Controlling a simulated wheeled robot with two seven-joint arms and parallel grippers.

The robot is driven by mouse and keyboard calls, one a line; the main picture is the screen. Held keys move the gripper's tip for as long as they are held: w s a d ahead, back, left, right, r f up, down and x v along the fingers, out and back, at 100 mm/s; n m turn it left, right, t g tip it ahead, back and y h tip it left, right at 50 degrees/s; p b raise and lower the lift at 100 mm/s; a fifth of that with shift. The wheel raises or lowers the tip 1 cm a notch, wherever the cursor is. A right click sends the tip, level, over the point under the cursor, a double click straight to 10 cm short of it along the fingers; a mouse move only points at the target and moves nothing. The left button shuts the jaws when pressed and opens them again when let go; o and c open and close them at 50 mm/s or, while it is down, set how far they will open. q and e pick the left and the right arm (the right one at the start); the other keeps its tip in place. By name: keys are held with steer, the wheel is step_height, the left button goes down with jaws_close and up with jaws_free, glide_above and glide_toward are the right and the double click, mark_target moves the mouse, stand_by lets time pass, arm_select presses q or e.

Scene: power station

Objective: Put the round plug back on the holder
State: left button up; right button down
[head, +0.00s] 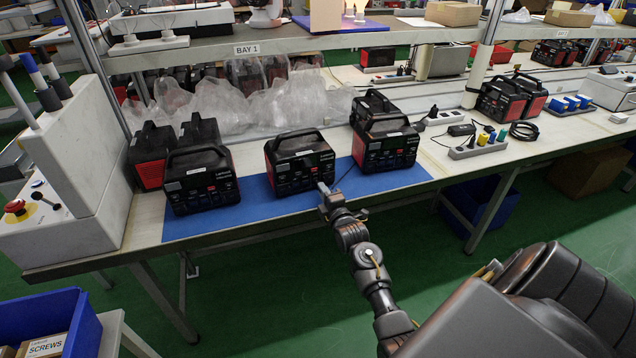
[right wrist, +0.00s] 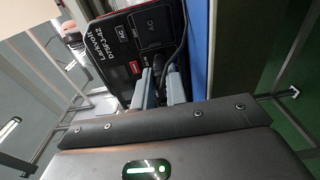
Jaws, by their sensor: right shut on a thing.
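My right gripper (head: 325,190) is at the lower right of the front face of the middle power station (head: 300,163). In the right wrist view its two fingers (right wrist: 163,90) are closed around a small dark plug (right wrist: 158,62) with a black cable (right wrist: 181,52). The plug is right at the power station's front panel; whether it is still in a socket I cannot tell. Its round shape is mostly hidden by the fingers. A grey block with yellow, green and blue plugs (head: 478,146) stands on the bench to the right; it looks like a plug holder. My left gripper is out of view.
More power stations stand left (head: 200,180) and right (head: 386,143) on the blue mat (head: 253,212). A shelf (head: 250,42) runs above the bench. Bare bench top lies between the mat and the grey block.

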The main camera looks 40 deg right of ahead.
steer(key=shift+p+v, duration=0.8)
steer(key=shift+v, duration=0.6)
